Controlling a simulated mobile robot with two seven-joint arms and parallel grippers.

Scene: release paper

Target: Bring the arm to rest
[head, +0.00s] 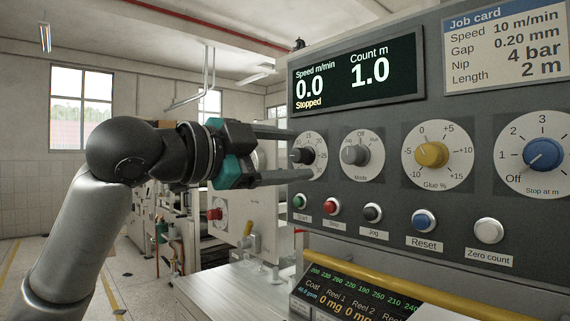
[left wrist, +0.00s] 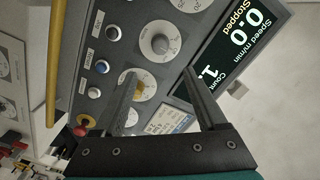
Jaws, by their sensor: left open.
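My left gripper (head: 303,154) reaches in from the left in front of the grey control panel (head: 462,222). Its jaws are open, one finger above and one below the black knob (head: 297,156) at the panel's left end. I cannot tell whether a finger touches the knob or panel. In the left wrist view the two fingers (left wrist: 160,75) are spread with nothing held between them, and the panel lies beyond. My right gripper is in neither view.
The panel carries a grey Mode knob (head: 354,155), yellow Glue knob (head: 431,154), blue Stop knob (head: 543,154) and several push buttons. The display (head: 357,78) reads 0.0, Stopped, count 1.0. A yellow rail (head: 430,290) runs below. Floor at left is open.

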